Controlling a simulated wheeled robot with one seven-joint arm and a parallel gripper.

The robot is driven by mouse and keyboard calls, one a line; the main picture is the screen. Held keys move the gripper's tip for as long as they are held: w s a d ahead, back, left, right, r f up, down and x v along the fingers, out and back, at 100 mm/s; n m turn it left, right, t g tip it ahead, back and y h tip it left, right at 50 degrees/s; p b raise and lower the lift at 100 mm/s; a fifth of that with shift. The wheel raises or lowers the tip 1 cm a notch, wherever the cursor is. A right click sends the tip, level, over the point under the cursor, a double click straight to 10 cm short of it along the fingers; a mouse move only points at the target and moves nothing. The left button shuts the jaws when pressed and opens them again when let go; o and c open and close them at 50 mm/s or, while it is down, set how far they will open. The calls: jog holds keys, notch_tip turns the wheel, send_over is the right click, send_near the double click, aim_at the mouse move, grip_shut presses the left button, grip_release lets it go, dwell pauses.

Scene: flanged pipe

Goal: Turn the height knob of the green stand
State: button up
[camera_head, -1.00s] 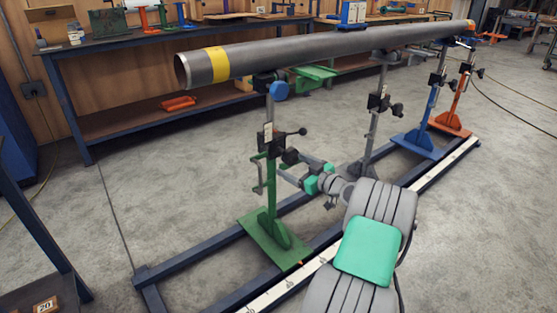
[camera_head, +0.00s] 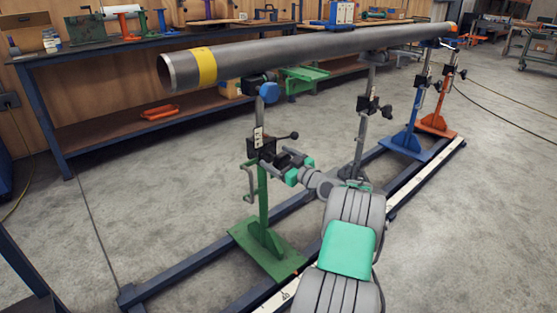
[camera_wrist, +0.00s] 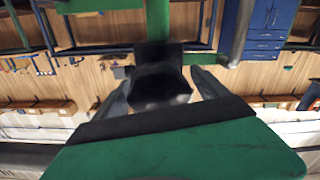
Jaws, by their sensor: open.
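The green stand (camera_head: 263,205) stands upright on the floor frame at the near end, under the pipe (camera_head: 300,58). Its black clamp block (camera_head: 260,147) carries a black ball-ended lever (camera_head: 294,135) pointing right. My gripper (camera_head: 284,158) comes from the right, level with the lower part of the block. In the wrist view my gripper (camera_wrist: 162,90) is open, with one finger on each side of a black knob (camera_wrist: 158,86). The green post (camera_wrist: 158,20) shows behind the knob. I cannot tell whether the fingers touch the knob. In the head view my gripper largely hides it.
A grey stand (camera_head: 362,120), a blue stand (camera_head: 412,130) and an orange stand (camera_head: 440,110) hold the pipe farther along. A dark workbench (camera_head: 110,48) stands behind. A green handle (camera_head: 250,183) hangs left of the post.

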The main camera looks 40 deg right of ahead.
jog(key=shift+c, duration=0.3)
jog(key=c, duration=1.2)
jog(key=shift+d, duration=0.25)
jog(key=shift+c, duration=0.5)
jog(key=shift+a, duration=0.15)
jog(key=shift+m, duration=0.3)
jog(key=m+p, duration=0.2)
jog(key=m, duration=0.3)
jog(key=m+p, duration=0.2)
jog(key=m, duration=0.3)
jog(key=shift+s+f, duration=0.1)
